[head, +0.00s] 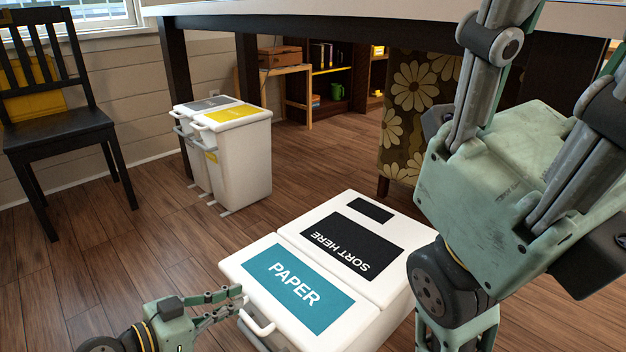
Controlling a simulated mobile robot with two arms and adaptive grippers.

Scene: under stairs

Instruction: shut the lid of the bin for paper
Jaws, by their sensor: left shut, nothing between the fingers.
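The bin for paper (318,337) is white, and its lid (252,262) carries a teal label reading PAPER. The lid lies flat on the bin and looks shut. A handle (257,326) sticks out at the front edge of the lid. My left gripper (240,298) comes in from the lower left. It is shut and empty, and its fingertips are beside the front left edge of the lid, close to the handle; I cannot tell whether they touch it. My right gripper does not show.
Behind the paper lid is a white panel with a black SORT HERE label (352,246). Two more white bins, one with a yellow label (228,115), stand farther back. A black chair (55,134) is at the left. The wooden floor between is clear. A tabletop (330,12) hangs above.

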